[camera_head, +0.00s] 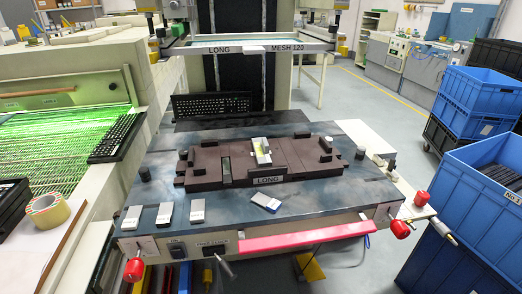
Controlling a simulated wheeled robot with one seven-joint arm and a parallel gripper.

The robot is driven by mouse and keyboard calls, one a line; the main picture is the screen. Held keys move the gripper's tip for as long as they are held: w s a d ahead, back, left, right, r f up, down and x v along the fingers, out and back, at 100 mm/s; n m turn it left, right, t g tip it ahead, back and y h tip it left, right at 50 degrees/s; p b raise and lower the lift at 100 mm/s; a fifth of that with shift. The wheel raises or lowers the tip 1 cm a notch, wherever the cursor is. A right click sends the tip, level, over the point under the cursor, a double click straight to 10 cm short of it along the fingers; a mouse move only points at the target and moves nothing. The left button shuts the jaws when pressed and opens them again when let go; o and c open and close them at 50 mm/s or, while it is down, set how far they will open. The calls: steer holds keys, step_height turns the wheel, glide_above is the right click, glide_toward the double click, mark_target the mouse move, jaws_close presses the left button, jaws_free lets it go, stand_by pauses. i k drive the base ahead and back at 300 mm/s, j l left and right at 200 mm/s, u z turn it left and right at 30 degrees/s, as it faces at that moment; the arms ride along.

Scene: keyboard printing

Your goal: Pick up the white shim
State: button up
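Several small flat pieces with white or pale grey tops lie along the front of the blue-grey machine table (339,192). Three stand in a row at the front left: a left piece (131,218), a middle piece (165,213) and a right piece (198,211). A fourth piece, white with a bluish end (266,202), lies tilted in front of the brown fixture (205,165). A white and yellowish piece (262,151) sits on the fixture. I cannot tell for sure which is the white shim. My gripper is not in view.
A black keyboard (211,105) lies behind the table, another (116,138) at left beside the green-lit conveyor (60,125). A tape roll (47,210) sits at far left. Red knobs (401,229) and a pink bar (300,238) edge the table. Blue crates (485,165) stand at right.

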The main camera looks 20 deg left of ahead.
mark_target(132, 222)
steer(key=u, duration=1.35)
